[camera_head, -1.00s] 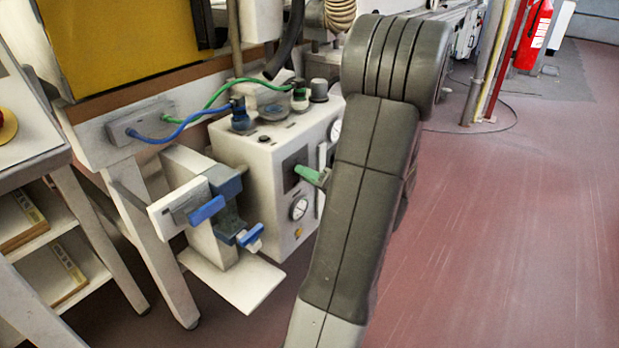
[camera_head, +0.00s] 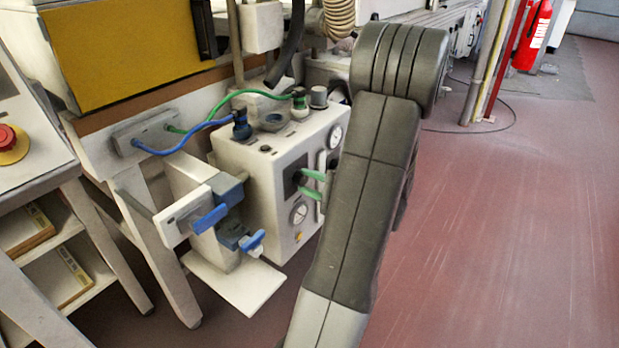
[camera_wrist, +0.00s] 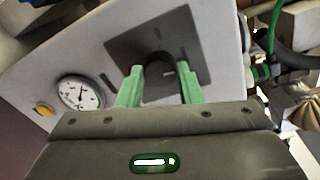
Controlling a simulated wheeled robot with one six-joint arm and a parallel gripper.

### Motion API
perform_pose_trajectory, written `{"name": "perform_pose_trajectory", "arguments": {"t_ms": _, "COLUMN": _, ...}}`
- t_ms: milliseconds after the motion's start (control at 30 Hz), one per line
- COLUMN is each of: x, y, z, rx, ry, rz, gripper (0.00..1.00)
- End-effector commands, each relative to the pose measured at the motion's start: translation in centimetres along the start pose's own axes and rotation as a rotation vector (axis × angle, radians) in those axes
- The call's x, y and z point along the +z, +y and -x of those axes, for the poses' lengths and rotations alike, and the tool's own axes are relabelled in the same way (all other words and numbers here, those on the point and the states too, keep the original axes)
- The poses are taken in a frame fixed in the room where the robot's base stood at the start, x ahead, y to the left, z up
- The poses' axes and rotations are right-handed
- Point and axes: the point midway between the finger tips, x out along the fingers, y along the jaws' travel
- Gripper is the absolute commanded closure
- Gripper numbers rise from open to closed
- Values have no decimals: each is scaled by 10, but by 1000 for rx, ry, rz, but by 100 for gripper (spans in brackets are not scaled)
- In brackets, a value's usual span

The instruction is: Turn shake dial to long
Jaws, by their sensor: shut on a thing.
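The shake dial (camera_wrist: 158,62) is a dark round knob on a square dark plate (camera_wrist: 190,46) on the front of a pale control box. My gripper (camera_wrist: 160,76) has two green fingers, one on each side of the knob, and is shut on it. In the head view, my gripper (camera_head: 312,184) reaches the dark dial plate (camera_head: 290,175) from the right, its fingers one above the other. The knob is mostly hidden there. The dial's markings are too small to read.
A gauge (camera_wrist: 78,93) and a yellow button (camera_wrist: 44,109) are on the same panel. Blue-handled clamps (camera_head: 210,219) stand left of the control box (camera_head: 250,160). Green and blue hoses (camera_head: 185,142) run above. The floor on the right is open.

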Motion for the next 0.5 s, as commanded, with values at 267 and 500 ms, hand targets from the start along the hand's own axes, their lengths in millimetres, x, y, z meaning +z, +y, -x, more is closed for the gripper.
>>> {"name": "perform_pose_trajectory", "arguments": {"t_ms": 267, "x": 1, "y": -3, "z": 1, "rx": 11, "ry": -15, "rz": -264, "gripper": 90}}
{"name": "perform_pose_trajectory", "arguments": {"t_ms": 500, "x": 0, "y": -4, "z": 1, "rx": 20, "ry": -27, "rz": -492, "gripper": 90}}
